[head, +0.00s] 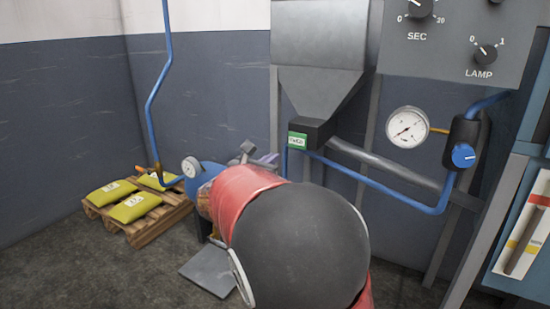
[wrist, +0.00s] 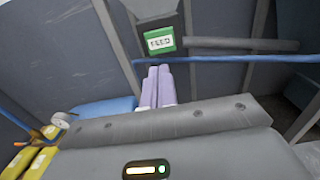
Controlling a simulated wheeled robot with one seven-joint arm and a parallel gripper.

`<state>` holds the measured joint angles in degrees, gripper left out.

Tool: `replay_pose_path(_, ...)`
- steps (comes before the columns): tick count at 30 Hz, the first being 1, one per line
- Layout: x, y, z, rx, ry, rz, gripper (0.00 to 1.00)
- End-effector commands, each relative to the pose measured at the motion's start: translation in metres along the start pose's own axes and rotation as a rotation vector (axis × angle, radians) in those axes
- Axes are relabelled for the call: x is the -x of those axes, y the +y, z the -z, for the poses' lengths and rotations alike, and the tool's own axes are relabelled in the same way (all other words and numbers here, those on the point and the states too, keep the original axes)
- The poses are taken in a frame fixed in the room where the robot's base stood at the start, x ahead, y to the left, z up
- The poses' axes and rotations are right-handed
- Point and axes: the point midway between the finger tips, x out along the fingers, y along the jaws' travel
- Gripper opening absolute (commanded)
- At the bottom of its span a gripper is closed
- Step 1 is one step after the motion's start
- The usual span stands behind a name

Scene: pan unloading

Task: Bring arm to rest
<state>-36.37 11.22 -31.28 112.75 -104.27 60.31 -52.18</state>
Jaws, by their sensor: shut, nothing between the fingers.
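My arm, red with a large dark joint, reaches forward from the bottom of the head view and hides what is behind it. My gripper (head: 268,158) shows only partly past the arm, below the hopper's outlet. In the wrist view, my gripper's lilac fingers (wrist: 157,80) stand side by side, closed together with nothing held. They point toward the dark outlet with a green label, apart from it as far as I can tell. No pan can be made out in either view.
A metal hopper (head: 320,50) stands on legs, with a blue pipe (head: 400,193) and gauge (head: 407,127) at right. Yellow bags (head: 133,207) lie on a wooden pallet (head: 152,228) at left. A blue object (head: 205,178) is partly hidden beside my arm. Floor at lower left is clear.

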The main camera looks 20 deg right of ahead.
Motion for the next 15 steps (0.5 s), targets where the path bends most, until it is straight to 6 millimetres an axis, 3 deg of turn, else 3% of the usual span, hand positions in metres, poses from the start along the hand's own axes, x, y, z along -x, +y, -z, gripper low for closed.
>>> replay_pose_path(12, 0.0, -0.001, 0.0, -0.003, 0.002, 0.001, 0.0)
replay_pose_path(15, -0.001, -0.014, 0.004, -0.059, 0.042, 0.027, 0.0)
